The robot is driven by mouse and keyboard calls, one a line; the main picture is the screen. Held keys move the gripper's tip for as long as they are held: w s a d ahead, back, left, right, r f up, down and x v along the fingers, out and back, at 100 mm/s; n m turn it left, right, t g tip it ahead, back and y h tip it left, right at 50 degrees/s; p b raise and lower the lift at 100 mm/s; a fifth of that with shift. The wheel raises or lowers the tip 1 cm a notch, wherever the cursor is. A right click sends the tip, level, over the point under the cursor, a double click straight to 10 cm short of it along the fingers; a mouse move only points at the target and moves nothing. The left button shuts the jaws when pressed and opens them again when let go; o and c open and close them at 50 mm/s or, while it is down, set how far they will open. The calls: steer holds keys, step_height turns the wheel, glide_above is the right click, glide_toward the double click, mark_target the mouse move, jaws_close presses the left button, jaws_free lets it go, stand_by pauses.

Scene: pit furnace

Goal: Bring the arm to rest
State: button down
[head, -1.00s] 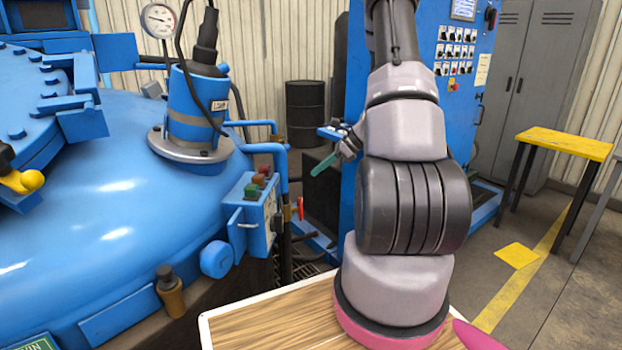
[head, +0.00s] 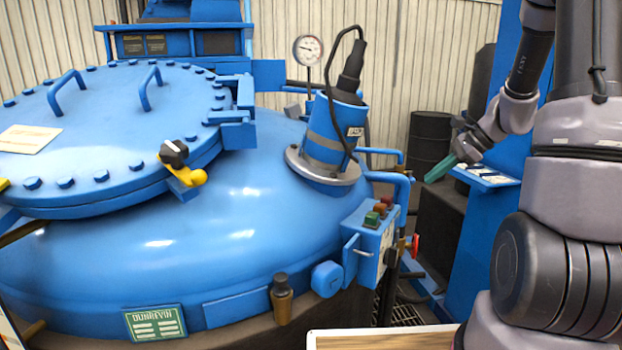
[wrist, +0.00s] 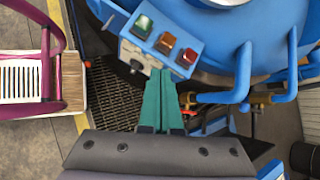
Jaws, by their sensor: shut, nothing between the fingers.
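My gripper (head: 440,168) shows at the right of the head view, its teal fingers shut and empty. It is held in the air to the right of the blue furnace, near a small blue shelf (head: 487,176). In the wrist view my gripper (wrist: 163,82) has its two teal fingers together, pointing toward a blue control box (wrist: 160,42) with green, orange and red buttons. The fingertips appear just below that box in the picture; I cannot tell the gap. My arm rises at the right edge of the head view.
The blue furnace (head: 190,250) with its bolted lid (head: 110,125) fills the left. A motor unit (head: 333,130) and a gauge (head: 308,50) stand on it. Blue pipes (wrist: 270,80) lie right of the fingers in the wrist view. A black drum (head: 430,140) stands behind.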

steer(key=s+a+r+n+t+h, duration=0.1)
steer(key=s+a+r+n+h, duration=0.1)
steer(key=s+a+r+n, duration=0.2)
steer(key=s+a+r+n+t+h, duration=0.2)
steer(key=s+a+r+n+h, duration=0.1)
steer(key=s+r+n, duration=0.7)
steer(key=s+a+r, duration=0.1)
steer(key=s+r, duration=0.3)
steer(key=s, duration=0.2)
steer(key=shift+s+a+r+n, duration=0.15)
steer(key=shift+a+r+n, duration=0.05)
steer(key=shift+a+n, duration=0.1)
